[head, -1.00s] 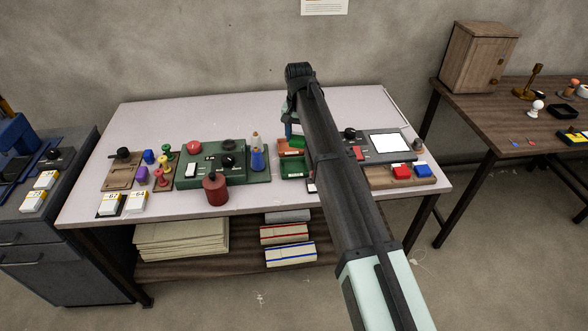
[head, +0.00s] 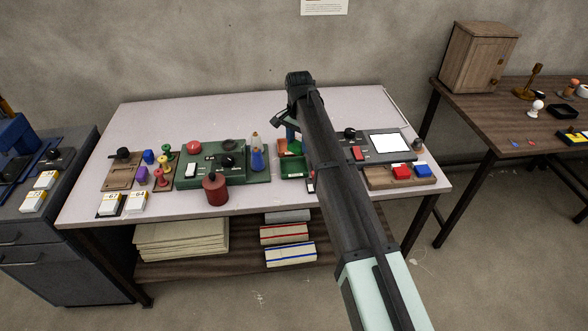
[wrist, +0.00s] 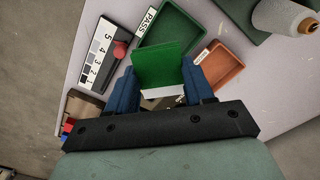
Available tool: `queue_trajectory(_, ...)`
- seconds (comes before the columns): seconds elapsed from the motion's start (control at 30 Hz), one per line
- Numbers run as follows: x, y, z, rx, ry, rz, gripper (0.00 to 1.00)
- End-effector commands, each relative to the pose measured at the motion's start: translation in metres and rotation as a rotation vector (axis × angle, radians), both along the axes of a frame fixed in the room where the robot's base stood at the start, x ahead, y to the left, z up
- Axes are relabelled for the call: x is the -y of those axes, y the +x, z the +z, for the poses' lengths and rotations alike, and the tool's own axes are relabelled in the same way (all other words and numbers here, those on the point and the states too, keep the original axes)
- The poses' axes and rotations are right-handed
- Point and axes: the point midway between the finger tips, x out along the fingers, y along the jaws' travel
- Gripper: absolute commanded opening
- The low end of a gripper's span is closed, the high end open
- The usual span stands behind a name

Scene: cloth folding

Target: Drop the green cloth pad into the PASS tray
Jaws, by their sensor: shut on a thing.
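My gripper (wrist: 162,92) has blue fingers and is shut on the green cloth pad (wrist: 160,65), which stands out beyond the fingertips in the wrist view. The dark green PASS tray (wrist: 194,20) lies just beyond the pad, with its white PASS label (wrist: 146,22) on the left rim. The pad's far end overlaps the tray's near part in this view; its height above the tray is unclear. In the head view the PASS tray (head: 292,175) is at the table's middle, and my arm hides most of the gripper.
An orange tray (wrist: 237,68) with a partly hidden label sits right of the pad in the wrist view. A scale strip with a red knob (wrist: 100,55) lies to the left.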

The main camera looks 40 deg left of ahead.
Motion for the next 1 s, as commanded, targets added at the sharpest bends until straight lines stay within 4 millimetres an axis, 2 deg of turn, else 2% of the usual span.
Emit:
queue_trajectory(0.1,0.0,0.0,-0.014,-0.001,-0.001,0.0,0.23)
queue_trajectory(0.3,0.0,0.0,-0.03,0.0,0.0,0.001,0.23)
queue_trajectory(0.63,0.0,0.0,-0.033,0.0,0.0,0.001,0.23)
queue_trajectory(0.67,0.0,0.0,-0.033,0.0,0.0,0.001,0.53)
queue_trajectory(0.9,0.0,0.0,-0.033,0.0,0.0,0.001,0.76)
queue_trajectory(1.0,0.0,0.0,-0.033,0.0,0.0,0.001,0.82)
